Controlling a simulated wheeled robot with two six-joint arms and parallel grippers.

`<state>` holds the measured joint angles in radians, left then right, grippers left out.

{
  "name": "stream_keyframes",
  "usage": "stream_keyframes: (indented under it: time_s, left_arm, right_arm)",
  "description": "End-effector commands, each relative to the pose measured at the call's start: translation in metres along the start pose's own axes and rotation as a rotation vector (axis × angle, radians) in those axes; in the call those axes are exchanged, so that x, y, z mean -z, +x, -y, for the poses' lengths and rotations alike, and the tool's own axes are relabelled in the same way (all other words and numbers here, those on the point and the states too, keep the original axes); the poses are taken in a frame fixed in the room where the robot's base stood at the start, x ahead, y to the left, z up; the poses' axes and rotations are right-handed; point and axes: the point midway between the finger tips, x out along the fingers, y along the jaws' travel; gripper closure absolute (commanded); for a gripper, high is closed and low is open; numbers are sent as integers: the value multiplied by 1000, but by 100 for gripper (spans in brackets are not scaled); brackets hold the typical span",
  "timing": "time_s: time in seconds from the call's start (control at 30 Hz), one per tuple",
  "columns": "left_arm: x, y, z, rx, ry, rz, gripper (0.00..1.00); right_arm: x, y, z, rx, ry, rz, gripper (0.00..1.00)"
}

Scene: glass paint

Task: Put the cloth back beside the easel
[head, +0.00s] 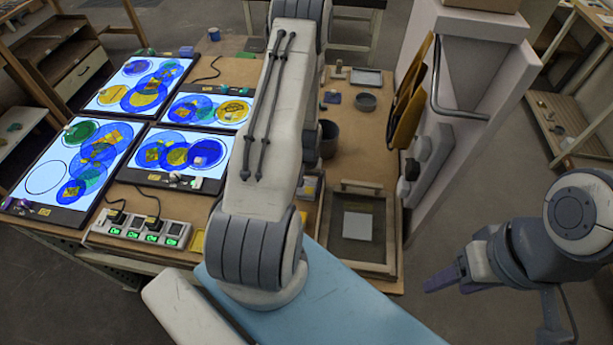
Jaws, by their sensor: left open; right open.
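A wood-framed dark pane (345,250), which may be the easel, lies near the table's front right. A flat pale grey square (357,226) lies within its frame; I cannot tell whether it is the cloth. A flat yellow piece (197,243) is partly hidden behind my central arm, at the table's front edge; it could also be cloth. My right gripper (447,284) is open and empty, off the table at the lower right, well apart from the frame. My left gripper is not visible; an arm of mine fills the middle and hides part of the table.
Several lit panels with coloured circles (100,145) cover the table's left. A power strip (140,232) lies in front. A dark cup (329,140) and a small bowl (366,102) stand behind the frame. A white cabinet (465,75) with a hanging mustard item (408,105) borders the right.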

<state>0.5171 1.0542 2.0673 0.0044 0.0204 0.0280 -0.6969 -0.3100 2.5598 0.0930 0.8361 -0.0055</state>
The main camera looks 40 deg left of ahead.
Motion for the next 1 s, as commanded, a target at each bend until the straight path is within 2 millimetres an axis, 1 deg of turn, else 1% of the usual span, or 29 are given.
stream_keyframes:
  time_s: [0.17, 0.5, 0.63, 0.8, 1.0]
  left_arm:
    - [2, -21, 0, 0, 0, -6, 14]
    - [2, -83, 0, 0, 0, -7, 14]
    - [1, -102, 0, 0, 0, -6, 14]
    - [1, -116, 0, 0, 0, -3, 14]
    - [0, -120, 0, 0, 0, 0, 14]
  right_arm:
    - [-1, 10, -1, 0, 1, 0, 43]
    - [-2, 28, -2, 0, 5, 0, 43]
    - [-2, 32, -2, 0, 5, 0, 43]
    - [-2, 35, -2, 0, 6, 0, 43]
    - [-2, 35, -2, 0, 6, 0, 43]
